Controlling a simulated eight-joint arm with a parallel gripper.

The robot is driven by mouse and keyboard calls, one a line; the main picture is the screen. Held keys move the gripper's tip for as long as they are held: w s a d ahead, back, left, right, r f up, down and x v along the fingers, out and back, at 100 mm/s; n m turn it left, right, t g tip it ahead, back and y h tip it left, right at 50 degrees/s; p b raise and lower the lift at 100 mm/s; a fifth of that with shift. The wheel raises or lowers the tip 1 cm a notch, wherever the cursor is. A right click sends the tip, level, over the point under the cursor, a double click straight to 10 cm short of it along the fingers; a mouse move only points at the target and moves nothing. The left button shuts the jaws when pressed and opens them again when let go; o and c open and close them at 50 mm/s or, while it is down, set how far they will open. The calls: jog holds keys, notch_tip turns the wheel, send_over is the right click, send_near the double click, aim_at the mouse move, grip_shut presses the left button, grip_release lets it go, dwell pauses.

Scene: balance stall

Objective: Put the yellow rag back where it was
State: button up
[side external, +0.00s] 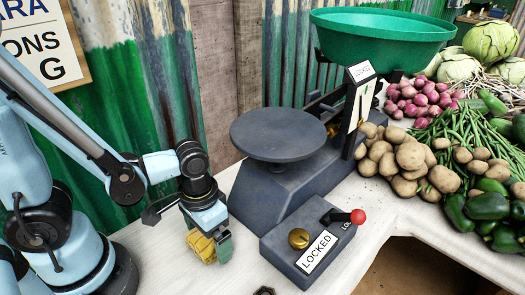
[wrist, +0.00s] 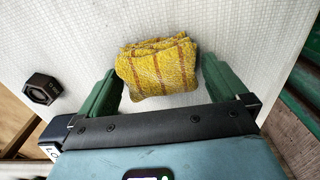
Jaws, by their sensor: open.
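The yellow rag (side external: 201,246) is folded and has brown check lines. It lies on the white counter, left of the lever box. In the wrist view the rag (wrist: 157,68) sits between the tips of my two green fingers. My gripper (side external: 213,243) points down at the rag, low over the counter. My gripper (wrist: 160,82) is open, with one finger on each side of the rag. A narrow gap shows at the right finger; I cannot tell whether the left finger touches it. No marked spot for the rag is visible.
A dark balance scale with a round plate (side external: 278,134) and green pan (side external: 382,38) stands behind. The box labelled LOCKED (side external: 312,243) has a brass knob and a red-tipped lever (side external: 357,216). A dark hexagonal weight (wrist: 41,89) lies nearby. Vegetables (side external: 410,160) fill the right side.

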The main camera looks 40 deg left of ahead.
jog(key=shift+r, duration=0.15)
jog(key=shift+r, duration=5.85)
jog(key=w+a+r+t, duration=0.1)
jog(key=w+a+t, duration=0.5)
jog(key=w+t, duration=0.1)
jog(key=shift+w+a+r, duration=0.2)
jog(key=shift+a+r, duration=0.05)
jog(key=shift+a, duration=0.05)
